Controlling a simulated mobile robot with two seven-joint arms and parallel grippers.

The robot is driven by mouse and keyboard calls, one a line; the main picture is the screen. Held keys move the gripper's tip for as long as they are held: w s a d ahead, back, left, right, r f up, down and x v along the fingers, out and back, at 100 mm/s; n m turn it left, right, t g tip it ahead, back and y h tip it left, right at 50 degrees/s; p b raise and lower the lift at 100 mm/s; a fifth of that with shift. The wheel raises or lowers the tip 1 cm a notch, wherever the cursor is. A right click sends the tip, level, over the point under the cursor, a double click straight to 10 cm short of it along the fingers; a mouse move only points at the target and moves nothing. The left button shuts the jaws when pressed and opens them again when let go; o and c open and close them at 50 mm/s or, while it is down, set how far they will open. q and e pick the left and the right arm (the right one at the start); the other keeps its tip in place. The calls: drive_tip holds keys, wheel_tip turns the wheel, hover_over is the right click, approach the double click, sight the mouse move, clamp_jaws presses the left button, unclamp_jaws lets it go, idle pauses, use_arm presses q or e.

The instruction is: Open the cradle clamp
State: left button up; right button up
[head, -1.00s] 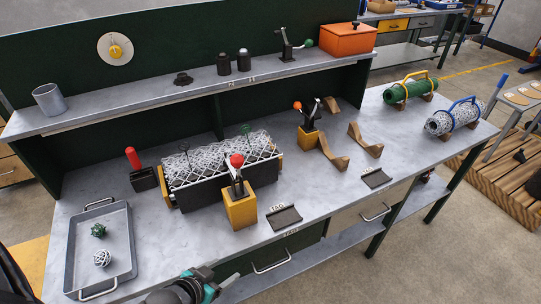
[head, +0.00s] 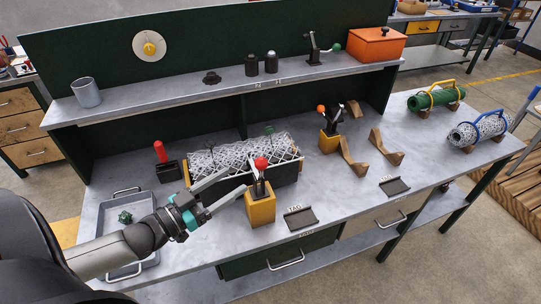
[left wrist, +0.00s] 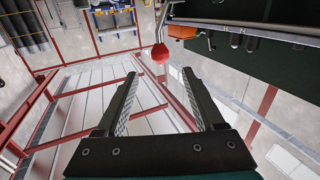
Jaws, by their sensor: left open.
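A toggle clamp with a red knob (head: 260,163) stands on a yellow block (head: 260,207) at the front of the black cradle (head: 285,174) that holds white mesh. Its handle points up. My left gripper (head: 237,180) is open and empty, just left of the red knob, with its fingers pointing toward it. In the left wrist view the red knob (left wrist: 160,54) lies ahead of the open fingers, near the line between them. A second clamp with an orange knob (head: 321,108) stands on a yellow block (head: 329,142) farther back. My right gripper is not in view.
A red-handled tool (head: 160,152) stands behind the gripper. Wooden cradle supports (head: 385,148) lie to the right. A shelf (head: 200,86) runs along the back.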

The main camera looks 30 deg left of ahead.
sight(266, 160)
use_arm(q)
drive_tip(key=x, duration=1.3)
drive_tip(key=shift+w, duration=0.15)
drive_tip(key=shift+d, duration=0.1)
clamp_jaws()
idle(1.1)
